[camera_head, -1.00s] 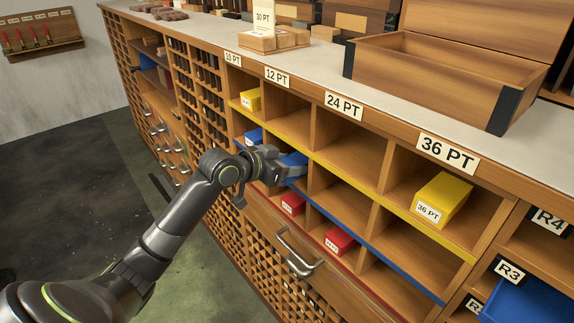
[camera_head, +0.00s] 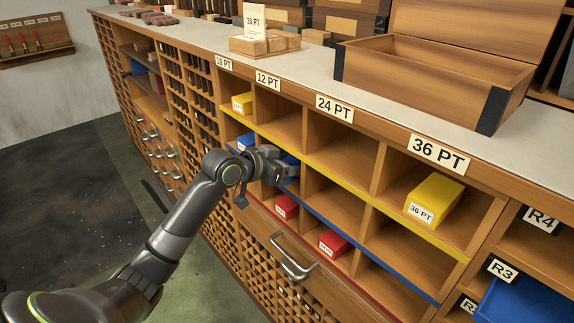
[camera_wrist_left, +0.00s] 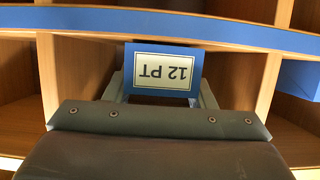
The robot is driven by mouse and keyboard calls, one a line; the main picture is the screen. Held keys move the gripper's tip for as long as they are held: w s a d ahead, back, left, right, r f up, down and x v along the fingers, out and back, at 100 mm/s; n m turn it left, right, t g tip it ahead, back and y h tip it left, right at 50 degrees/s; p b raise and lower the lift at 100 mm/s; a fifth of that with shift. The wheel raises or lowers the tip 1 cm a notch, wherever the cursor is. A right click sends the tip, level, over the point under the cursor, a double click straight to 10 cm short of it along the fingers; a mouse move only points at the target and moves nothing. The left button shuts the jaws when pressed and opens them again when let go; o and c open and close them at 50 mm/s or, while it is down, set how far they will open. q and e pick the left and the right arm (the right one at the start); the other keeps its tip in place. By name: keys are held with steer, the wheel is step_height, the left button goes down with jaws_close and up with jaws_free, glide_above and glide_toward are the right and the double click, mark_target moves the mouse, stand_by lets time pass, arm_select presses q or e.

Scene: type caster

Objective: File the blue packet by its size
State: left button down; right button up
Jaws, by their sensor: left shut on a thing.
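My left gripper (camera_head: 283,172) is shut on a blue packet (camera_head: 291,161) at the second column, in the row with the blue edge strip (camera_head: 345,229). In the left wrist view the packet's label (camera_wrist_left: 164,72) reads 12 PT upside down, between the two fingers. The packet is at the compartment opening below the 12 PT sign (camera_head: 267,81). My gripper hides much of it in the head view, so how deep it sits is unclear. My right gripper is not in view.
Another blue packet (camera_head: 245,141) lies in the compartment to the left. Yellow packets (camera_head: 435,198) are in the row above, red packets (camera_head: 333,243) in the row below. Wooden dividers stand on both sides of my gripper. A drawer handle (camera_head: 291,262) sticks out below.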

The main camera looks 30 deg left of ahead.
arm_select(q)
steer(key=shift+w+d+r, duration=0.15)
steer(key=shift+w, duration=0.05)
steer(key=c, duration=0.6)
jaws_free()
steer(key=shift+o, duration=0.2)
steer(key=p+v, duration=0.2)
steer(key=v, duration=1.5)
steer(key=shift+s, duration=0.2)
